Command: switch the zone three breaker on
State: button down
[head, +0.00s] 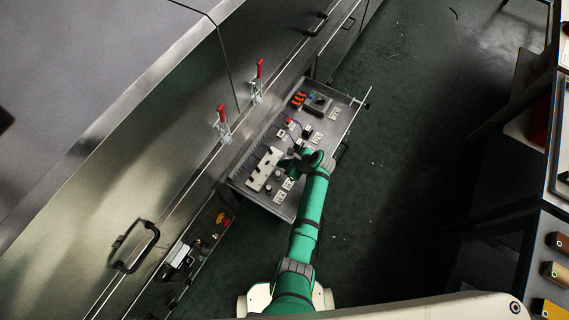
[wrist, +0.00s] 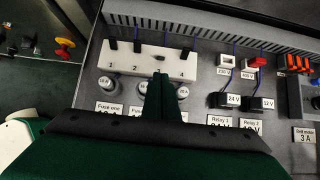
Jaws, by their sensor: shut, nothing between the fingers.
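A white breaker block (wrist: 125,60) sits on the grey panel, with the numbers 1, 2 and 4 readable. It also shows in the head view (head: 264,170). Dark levers stand up at the block's upper edge above 1, 2 and 4. At the third place, a small dark lever (wrist: 160,57) sits lower than the others, on the block's face. My gripper (wrist: 159,78) is shut and empty, its tips just below that lever and over the block's lower edge. It hides the number there. I cannot tell whether the tips touch the lever or block. In the head view my gripper (head: 291,166) is beside the block.
Round fuses (wrist: 105,84) lie below the block, partly behind my gripper. Relays (wrist: 230,100) with blue wires stand to the right, and orange-red parts (wrist: 298,62) farther right. In the head view, red-handled clamps (head: 222,115) stand left of the open drawer (head: 335,125).

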aim_at(268, 163)
jog(key=shift+x, duration=3.15)
jog(key=shift+w+a+r+h, duration=0.15)
jog(key=shift+a+r+h, duration=0.1)
jog(key=shift+r+h, duration=0.05)
jog(key=shift+r+g+h, duration=0.1)
jog(key=shift+g+h, duration=0.2)
jog(key=shift+g, duration=0.1)
